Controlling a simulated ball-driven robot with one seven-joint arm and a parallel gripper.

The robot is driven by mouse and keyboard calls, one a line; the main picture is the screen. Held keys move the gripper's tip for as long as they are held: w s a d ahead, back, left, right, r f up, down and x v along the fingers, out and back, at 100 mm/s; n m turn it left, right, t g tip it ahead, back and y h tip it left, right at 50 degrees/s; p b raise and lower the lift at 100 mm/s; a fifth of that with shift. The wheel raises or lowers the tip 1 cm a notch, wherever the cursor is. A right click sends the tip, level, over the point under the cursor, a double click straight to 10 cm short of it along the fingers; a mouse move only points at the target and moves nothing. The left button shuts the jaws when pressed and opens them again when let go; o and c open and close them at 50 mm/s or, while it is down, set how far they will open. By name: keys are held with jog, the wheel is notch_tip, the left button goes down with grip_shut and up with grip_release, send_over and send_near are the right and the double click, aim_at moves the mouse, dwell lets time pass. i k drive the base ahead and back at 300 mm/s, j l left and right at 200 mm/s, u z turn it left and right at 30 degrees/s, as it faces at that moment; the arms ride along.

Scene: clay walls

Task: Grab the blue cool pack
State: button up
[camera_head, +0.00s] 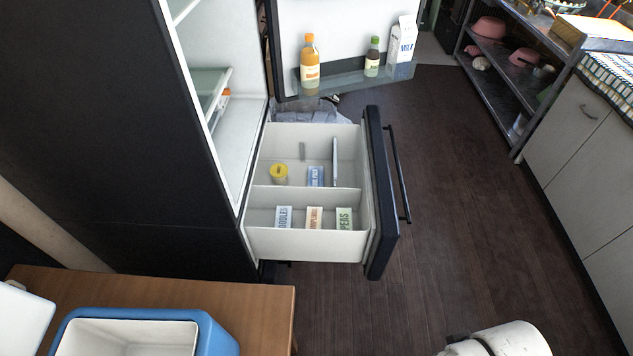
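The blue cool pack (316,176) is a small flat blue pack with white lettering. It is in the back compartment of the pulled-out freezer drawer (305,243), near the divider. A yellow-lidded tub (279,174) is to its left in the same compartment. A thin upright pale panel (335,162) stands behind and to the right of the pack. The pack's lower edge is close to the divider, and I cannot tell whether they touch. A white part of my arm shows at the bottom right. My gripper is not in view.
Several food boxes (314,217) stand in the drawer's front compartment. The drawer's dark front and handle (398,175) jut out over the floor. The open fridge door (345,78) is behind. A blue cooler (200,322) sits on a wooden table (255,300). The floor to the right is clear.

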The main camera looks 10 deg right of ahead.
aim_at(315, 174)
jog(key=i+l+u, duration=0.25)
jog(key=i+l, duration=0.25)
jog(key=i, duration=0.2)
jog(key=i+l+u, duration=0.2)
jog(key=i+l, duration=0.45)
jog(key=i+l+u, duration=0.25)
jog(key=i+l, duration=0.35)
jog(key=l, duration=0.2)
